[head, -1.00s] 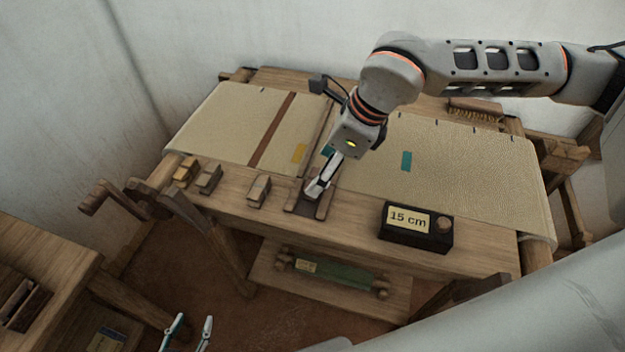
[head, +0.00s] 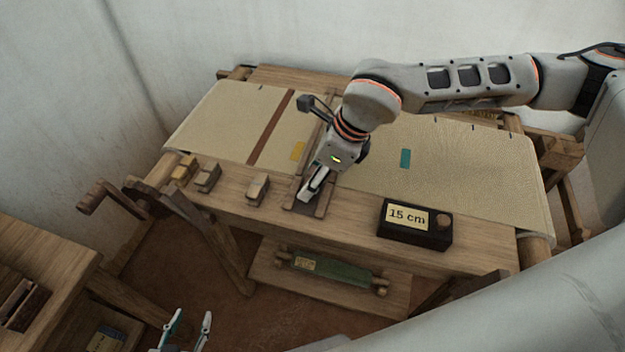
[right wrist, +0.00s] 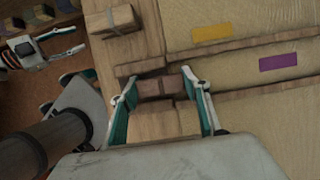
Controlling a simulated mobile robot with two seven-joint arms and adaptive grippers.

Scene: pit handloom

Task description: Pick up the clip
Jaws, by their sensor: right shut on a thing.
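My right gripper (head: 308,196) reaches down to a dark wooden holder (head: 322,208) on the loom's front beam. In the right wrist view its two teal-edged fingers (right wrist: 158,76) stand on either side of a small brown block, which I take as the clip (right wrist: 158,88), and are shut on it. The clip still sits low at the holder; I cannot tell whether it is lifted. In the head view the fingers hide it. My left gripper (head: 190,318) is open and empty at the bottom, away from the loom; it also shows in the right wrist view (right wrist: 75,38).
Small wooden blocks (head: 257,189) stand on the beam left of the holder. A black box reading "15 cm" (head: 408,238) stands to the right. Cream cloth (head: 460,175) with coloured patches lies behind. A green roll (head: 330,270) rests on the lower shelf.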

